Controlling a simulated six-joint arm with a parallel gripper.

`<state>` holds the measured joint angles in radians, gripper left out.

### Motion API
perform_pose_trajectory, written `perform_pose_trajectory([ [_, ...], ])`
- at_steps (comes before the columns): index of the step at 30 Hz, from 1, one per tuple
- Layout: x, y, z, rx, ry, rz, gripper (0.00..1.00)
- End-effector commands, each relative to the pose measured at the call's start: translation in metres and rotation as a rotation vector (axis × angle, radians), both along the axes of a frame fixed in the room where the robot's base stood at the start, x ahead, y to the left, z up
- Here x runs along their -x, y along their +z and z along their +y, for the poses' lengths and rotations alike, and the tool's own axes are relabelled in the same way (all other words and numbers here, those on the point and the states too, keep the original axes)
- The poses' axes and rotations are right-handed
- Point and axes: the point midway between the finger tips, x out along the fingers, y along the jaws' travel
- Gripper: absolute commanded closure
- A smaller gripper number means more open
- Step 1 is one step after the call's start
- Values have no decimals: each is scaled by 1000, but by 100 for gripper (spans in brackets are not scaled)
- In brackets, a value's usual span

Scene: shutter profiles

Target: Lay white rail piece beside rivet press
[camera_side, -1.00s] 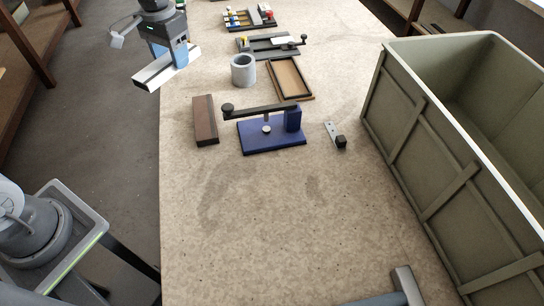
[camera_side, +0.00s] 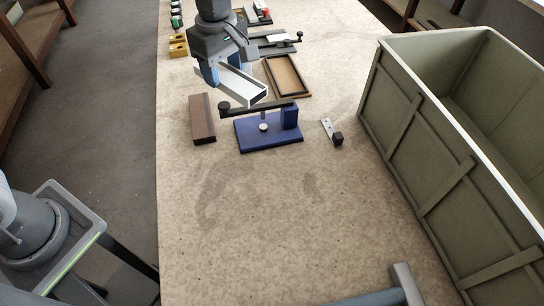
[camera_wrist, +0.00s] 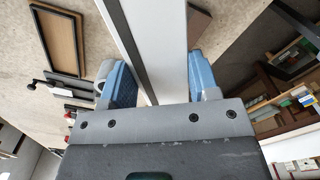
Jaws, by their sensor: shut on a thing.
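The white rail piece (camera_side: 241,86) is a hollow channel with a dark open end. My gripper (camera_side: 228,74) is shut on it and holds it above the table, behind the rivet press. In the wrist view the white rail (camera_wrist: 150,40) lies between the blue fingers of my gripper (camera_wrist: 155,85). The rivet press (camera_side: 270,130) has a blue base and a dark lever arm with a round knob, and stands on the table. In the side view the rail's near end appears just above the press's lever; the gap in depth is hard to judge.
A brown block (camera_side: 202,120) lies left of the press. A small bracket with a black cube (camera_side: 336,138) lies right of it. A brown tray (camera_side: 287,76) lies behind. A large green crate (camera_side: 440,130) stands at right. The table front (camera_side: 270,220) is clear.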

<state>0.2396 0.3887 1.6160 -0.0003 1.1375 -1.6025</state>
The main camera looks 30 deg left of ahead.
Motion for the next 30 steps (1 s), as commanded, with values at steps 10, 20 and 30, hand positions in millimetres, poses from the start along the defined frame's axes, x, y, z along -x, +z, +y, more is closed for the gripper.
perform_pose_trajectory([
  [10,15,0,-67,1,554,-1,73],
  [20,33,-1,-112,0,970,-1,73],
  [30,33,-58,-113,-3,994,2,73],
])
